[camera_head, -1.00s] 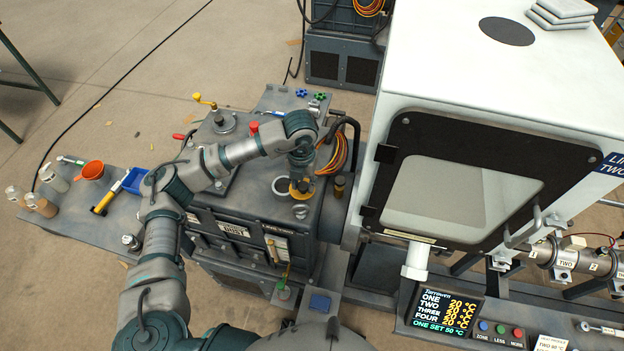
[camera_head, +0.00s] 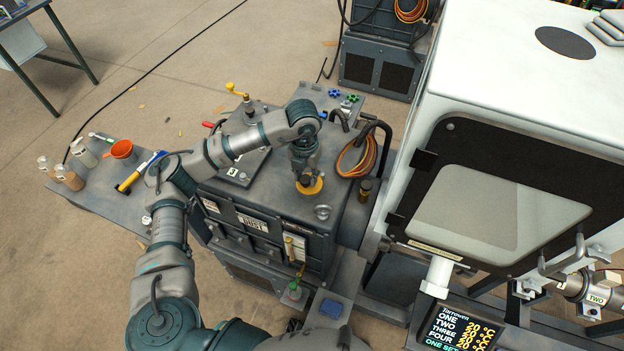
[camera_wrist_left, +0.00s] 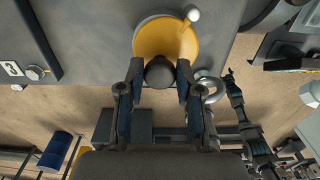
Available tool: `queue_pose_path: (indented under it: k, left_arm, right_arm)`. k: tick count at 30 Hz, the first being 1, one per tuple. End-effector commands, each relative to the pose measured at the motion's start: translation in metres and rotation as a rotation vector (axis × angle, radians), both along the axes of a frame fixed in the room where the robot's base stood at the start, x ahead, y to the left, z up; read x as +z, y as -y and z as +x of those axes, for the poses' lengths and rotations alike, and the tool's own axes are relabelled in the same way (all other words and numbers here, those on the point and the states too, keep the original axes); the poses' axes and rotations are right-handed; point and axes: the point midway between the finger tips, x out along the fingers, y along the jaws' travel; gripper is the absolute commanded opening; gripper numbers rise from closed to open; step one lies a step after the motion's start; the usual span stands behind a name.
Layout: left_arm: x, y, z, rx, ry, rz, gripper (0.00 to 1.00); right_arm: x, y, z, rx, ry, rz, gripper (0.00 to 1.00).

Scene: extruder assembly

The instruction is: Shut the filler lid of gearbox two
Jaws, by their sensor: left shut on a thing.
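The yellow round filler lid (camera_head: 311,187) lies on the top of the grey gearbox (camera_head: 338,193), with its edge showing around my left gripper (camera_head: 305,177). In the left wrist view, my left gripper (camera_wrist_left: 159,82) is shut on a dark round knob (camera_wrist_left: 160,72) at the edge of the yellow lid (camera_wrist_left: 160,38). A small white ball (camera_wrist_left: 193,13) stands at the lid's far edge. No open filler hole shows beside the lid; what lies beneath it is hidden. My right gripper is not in view.
A metal ring (camera_head: 322,212) stands in front of the lid. An orange cable coil (camera_head: 357,158) and a small dark bottle (camera_head: 365,190) are to its right. The large white housing (camera_head: 530,100) is at the right.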

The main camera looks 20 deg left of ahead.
Motion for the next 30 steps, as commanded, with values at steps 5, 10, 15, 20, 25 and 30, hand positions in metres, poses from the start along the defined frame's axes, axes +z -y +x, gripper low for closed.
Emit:
queue_pose_path:
  k: [5, 10, 15, 20, 25, 30]
  left_arm:
    - [0.0, -0.005, 0.004, 0.002, 0.001, 0.001, 0.58]
    - [0.0, -0.004, 0.003, 0.001, 0.001, 0.001, 0.62]
    - [0.001, -0.004, 0.003, 0.001, 0.001, 0.0, 0.62]
    - [0.012, -0.004, 0.003, 0.0, 0.002, 0.0, 0.62]
    - [0.032, -0.004, 0.003, 0.0, 0.002, 0.0, 0.62]
    - [0.05, -0.004, 0.003, 0.0, 0.002, 0.0, 0.62]
  right_arm:
    - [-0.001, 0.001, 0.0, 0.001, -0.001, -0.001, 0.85]
    - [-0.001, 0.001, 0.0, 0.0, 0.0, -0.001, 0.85]
    - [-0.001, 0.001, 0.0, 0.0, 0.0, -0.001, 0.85]
    - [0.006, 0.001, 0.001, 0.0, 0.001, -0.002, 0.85]
    - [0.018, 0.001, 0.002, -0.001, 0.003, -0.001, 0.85]
    - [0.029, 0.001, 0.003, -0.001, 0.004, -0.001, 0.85]
